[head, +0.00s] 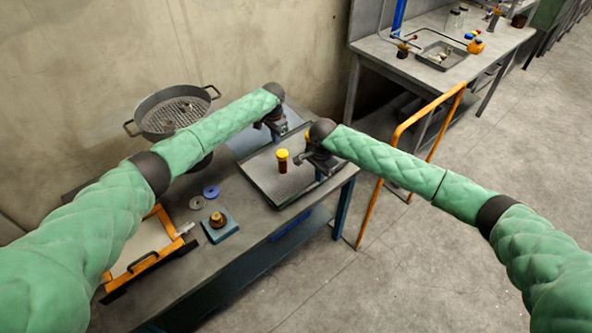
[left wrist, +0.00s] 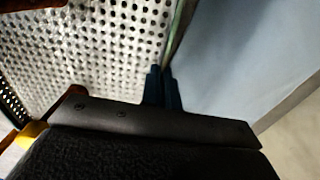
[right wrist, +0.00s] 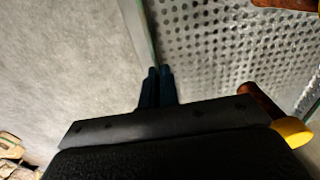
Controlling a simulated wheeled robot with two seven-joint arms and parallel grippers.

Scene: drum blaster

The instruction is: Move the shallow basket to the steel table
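The shallow basket (head: 264,174) is a grey perforated tray at the right end of the near workbench (head: 245,220). An amber bottle with a yellow cap (head: 282,161) stands in it. My left gripper (head: 279,138) is at its far edge, with its fingers close together on the rim (left wrist: 175,50). My right gripper (head: 320,176) is at the opposite, right edge, its fingers also closed on the rim (right wrist: 148,40). Whether the basket touches the bench is unclear. A grey-topped table (head: 395,48), apparently the steel table, stands at the upper right.
A round perforated pan (head: 150,118) stands at the back left. An orange rail (head: 381,180) stands between the tables. The far table holds a tray (head: 440,56).

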